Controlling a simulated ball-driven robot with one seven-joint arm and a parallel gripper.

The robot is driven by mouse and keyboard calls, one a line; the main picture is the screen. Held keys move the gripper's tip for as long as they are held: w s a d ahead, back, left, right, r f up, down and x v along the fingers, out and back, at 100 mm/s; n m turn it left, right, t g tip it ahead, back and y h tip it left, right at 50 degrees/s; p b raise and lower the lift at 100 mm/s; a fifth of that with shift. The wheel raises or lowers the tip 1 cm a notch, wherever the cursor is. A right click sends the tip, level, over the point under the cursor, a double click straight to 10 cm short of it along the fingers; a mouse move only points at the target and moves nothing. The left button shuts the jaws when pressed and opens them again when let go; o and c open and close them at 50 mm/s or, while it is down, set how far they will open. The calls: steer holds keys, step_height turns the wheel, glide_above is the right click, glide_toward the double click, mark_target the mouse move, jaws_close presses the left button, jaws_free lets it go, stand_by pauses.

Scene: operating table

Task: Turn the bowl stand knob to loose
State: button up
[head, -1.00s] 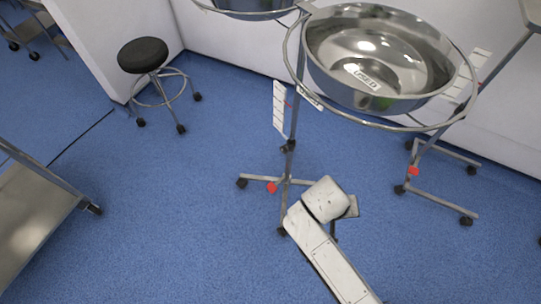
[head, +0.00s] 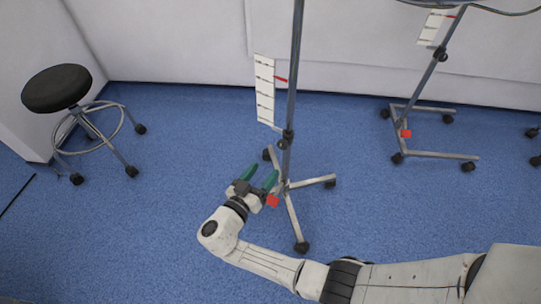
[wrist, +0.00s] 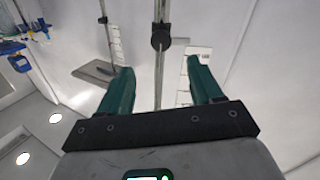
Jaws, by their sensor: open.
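The near stand's grey pole (head: 295,80) rises in the middle of the head view from a wheeled base. A dark knob (head: 287,138) sits on the pole below a white scale plate (head: 265,90) with a red pointer (head: 281,79). My gripper (head: 259,177) is open and empty, low and left of the pole, fingers up, apart from the knob. In the wrist view, a dark knob (wrist: 161,37) on a pole shows beyond and between the open green fingers (wrist: 160,70). The knob's setting cannot be read.
A red piece (head: 272,201) sits on the stand's base near my wrist. Another wheeled stand (head: 433,75) is at the right, by the white wall. A black stool (head: 57,88) stands at the left. Blue floor (head: 180,130) between stool and stand is clear.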

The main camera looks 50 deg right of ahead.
mark_target(281, 147)
steer(key=x, duration=1)
steer(key=shift+w+d+b, duration=0.2)
steer(key=shift+d+b, duration=0.1)
steer(key=shift+b, duration=0.1)
steer(key=shift+c, duration=0.2)
steer(key=c, duration=1)
